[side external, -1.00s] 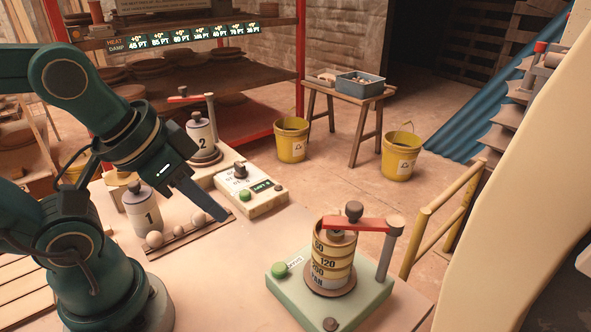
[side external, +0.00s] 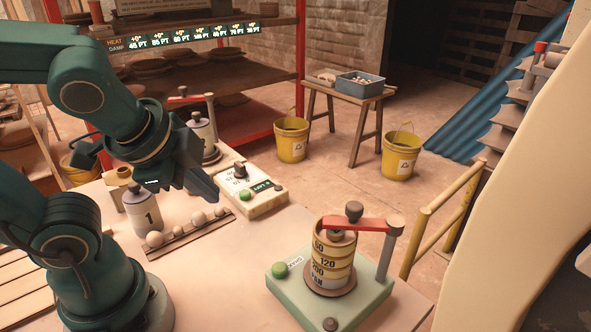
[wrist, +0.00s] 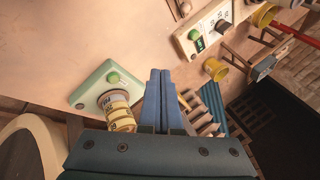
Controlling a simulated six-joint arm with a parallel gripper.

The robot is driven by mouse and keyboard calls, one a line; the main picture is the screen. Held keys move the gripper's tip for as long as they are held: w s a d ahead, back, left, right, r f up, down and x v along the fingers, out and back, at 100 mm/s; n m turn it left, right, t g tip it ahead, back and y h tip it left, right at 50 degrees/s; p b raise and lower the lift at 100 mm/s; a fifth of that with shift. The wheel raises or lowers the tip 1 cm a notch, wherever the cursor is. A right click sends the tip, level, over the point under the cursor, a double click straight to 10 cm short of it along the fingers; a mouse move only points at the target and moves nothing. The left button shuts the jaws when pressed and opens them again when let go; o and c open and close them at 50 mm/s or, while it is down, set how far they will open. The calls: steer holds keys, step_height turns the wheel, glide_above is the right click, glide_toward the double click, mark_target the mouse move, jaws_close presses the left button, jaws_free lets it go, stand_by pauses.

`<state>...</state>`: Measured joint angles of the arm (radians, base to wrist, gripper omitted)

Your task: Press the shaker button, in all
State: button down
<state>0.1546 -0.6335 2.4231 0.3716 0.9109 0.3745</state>
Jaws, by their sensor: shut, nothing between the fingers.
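The shaker is a mint-green base (side external: 355,307) at the front right of the bench, with a stack of banded sieves (side external: 330,262) on it under a red clamp arm (side external: 350,223). Its green button (side external: 280,270) is on the base's left part, beside a small white label. In the wrist view the button (wrist: 113,77) and base (wrist: 80,96) lie left of my fingers. My gripper (side external: 211,197) is shut and empty, in the air to the upper left of the shaker button and apart from it. It also shows in the wrist view (wrist: 160,72).
A control box (side external: 262,205) with its own green button and dark knob stands behind my gripper. A jar marked 1 (side external: 144,212) and a rack of pale balls (side external: 177,232) are to the left. The bench between my gripper and the shaker is clear.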

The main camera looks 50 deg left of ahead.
steer(key=w+d+m+t+y, duration=0.15)
steer(key=w+m, duration=0.25)
steer(key=m, duration=0.5)
steer(key=m+t+h, duration=0.2)
steer(key=m, duration=0.6)
glide_above(276, 273)
steer(key=shift+f, duration=4.45)
steer(key=shift+f, duration=0.1)
steer(key=shift+f, duration=0.3)
